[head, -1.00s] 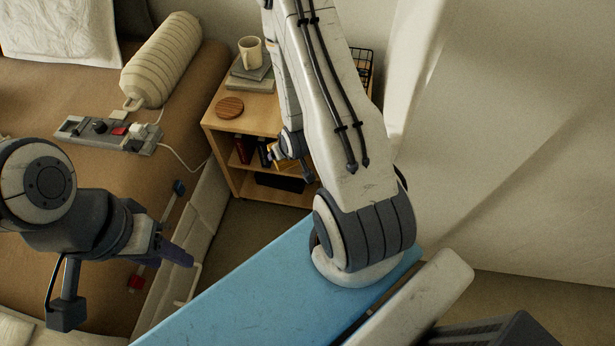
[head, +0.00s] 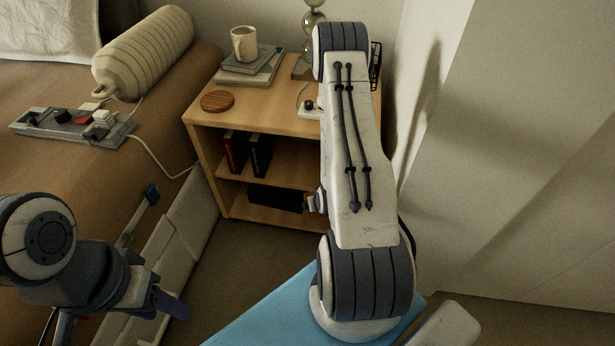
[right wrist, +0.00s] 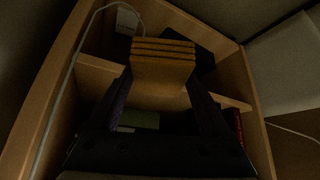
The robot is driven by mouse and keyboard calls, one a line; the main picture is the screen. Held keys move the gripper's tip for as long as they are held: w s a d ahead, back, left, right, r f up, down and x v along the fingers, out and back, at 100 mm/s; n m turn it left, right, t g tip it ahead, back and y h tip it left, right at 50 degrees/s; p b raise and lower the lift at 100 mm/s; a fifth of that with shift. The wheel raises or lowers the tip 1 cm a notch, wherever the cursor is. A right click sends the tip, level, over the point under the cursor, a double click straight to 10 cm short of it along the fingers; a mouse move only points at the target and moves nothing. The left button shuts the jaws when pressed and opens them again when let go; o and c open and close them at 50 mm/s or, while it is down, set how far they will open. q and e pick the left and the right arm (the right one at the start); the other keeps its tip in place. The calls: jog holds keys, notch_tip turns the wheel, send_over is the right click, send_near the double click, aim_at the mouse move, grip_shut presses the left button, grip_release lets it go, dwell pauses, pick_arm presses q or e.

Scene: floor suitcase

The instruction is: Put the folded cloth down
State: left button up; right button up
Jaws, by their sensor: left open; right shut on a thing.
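The folded cloth (right wrist: 163,62), ochre and layered, is held between the two fingers of my right gripper (right wrist: 163,92) in the right wrist view. That gripper is shut on it, in front of the wooden bedside shelf unit (right wrist: 50,85). Whether the cloth touches a shelf board I cannot tell. In the head view my right arm hides the cloth and most of the gripper. My left gripper (head: 163,300) is open and empty at the lower left, beside the bed.
The shelf unit (head: 262,110) holds books (head: 245,152) in its upper opening and a dark box (head: 276,198) below. A mug (head: 244,43), stacked books and a wooden coaster (head: 217,101) stand on top. A power strip (head: 70,126) lies on the bed. A wall is at right.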

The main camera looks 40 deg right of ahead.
jog(key=shift+w+d+f+b, duration=0.3)
jog(key=shift+w+b, duration=0.25)
jog(key=shift+b, duration=1.4)
jog(key=shift+w+d+f+b, duration=0.25)
jog(key=shift+w+b, duration=0.3)
jog(key=shift+b, duration=1.4)
jog(key=w+b, duration=0.1)
jog(key=w+d+b, duration=0.1)
jog(key=b, duration=0.1)
jog(key=w+b, duration=0.1)
jog(key=shift+d+r, duration=0.1)
jog(key=shift+d, duration=0.15)
jog(key=w, duration=0.1)
jog(key=w+d, duration=0.1)
jog(key=w, duration=0.1)
jog(key=shift+d+r, duration=0.25)
jog(key=shift+r, duration=0.05)
jog(key=shift+w+d, duration=0.3)
jog(key=shift+w, duration=0.3)
jog(key=w, duration=0.1)
jog(key=w+d+b, duration=0.1)
jog(key=w+d, duration=0.1)
jog(key=shift+w, duration=0.3)
jog(key=shift+s+a+f+b, duration=0.1)
jog(key=shift+f+b, duration=0.25)
jog(key=shift+b, duration=0.35)
jog(key=shift+r, duration=0.1)
